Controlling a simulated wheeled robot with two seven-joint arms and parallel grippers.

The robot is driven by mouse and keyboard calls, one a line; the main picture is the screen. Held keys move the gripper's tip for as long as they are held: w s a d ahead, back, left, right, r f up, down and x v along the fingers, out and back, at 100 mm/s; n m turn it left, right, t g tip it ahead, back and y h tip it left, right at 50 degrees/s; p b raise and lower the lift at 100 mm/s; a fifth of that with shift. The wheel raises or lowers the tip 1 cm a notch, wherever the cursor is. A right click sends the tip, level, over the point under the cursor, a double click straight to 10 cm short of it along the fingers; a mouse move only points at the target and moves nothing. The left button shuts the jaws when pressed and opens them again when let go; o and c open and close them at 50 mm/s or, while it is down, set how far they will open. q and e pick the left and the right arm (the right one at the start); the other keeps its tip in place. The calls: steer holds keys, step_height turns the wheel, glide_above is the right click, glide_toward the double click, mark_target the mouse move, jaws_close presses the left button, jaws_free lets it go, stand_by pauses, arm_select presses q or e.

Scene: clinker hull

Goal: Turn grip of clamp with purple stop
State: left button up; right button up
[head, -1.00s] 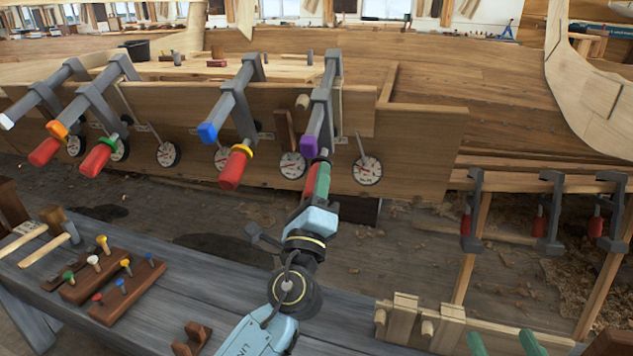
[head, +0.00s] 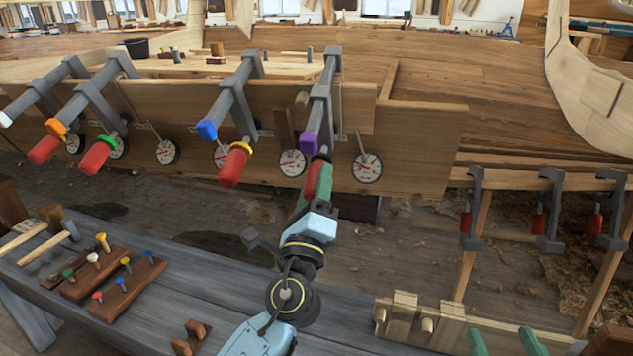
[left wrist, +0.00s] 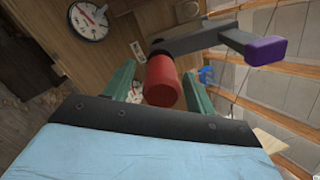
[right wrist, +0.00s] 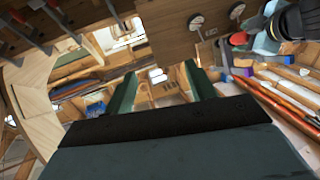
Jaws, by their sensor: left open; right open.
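The clamp with the purple stop (head: 309,142) sits on the plank edge, its dark bar sloping down to a red grip (head: 311,178). In the left wrist view the purple stop (left wrist: 266,50) is at the upper right and the red grip (left wrist: 162,82) lies between my green fingers. My left gripper (head: 318,182) is open around this grip, with gaps visible beside it. My right gripper (head: 503,338) is open and empty at the bottom right; its fingers also show in the right wrist view (right wrist: 160,88).
Round dials (head: 367,168) line the plank close to the grips. A grey bench (head: 190,285) with peg blocks (head: 128,290) lies below. More clamps (head: 550,210) hang at the right.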

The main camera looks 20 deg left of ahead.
arm_select(q)
steer(key=b+v, duration=0.1)
steer(key=v, duration=1.1)
arm_select(e)
steer(key=r+t, duration=0.2)
steer(key=r+y, duration=0.1)
steer(key=r, duration=0.1)
steer(key=shift+s+a+r+t, duration=0.1)
steer(key=shift+s+a+t, duration=0.2)
steer(key=shift+t, duration=0.1)
arm_select(q)
steer(key=shift+f, duration=0.1)
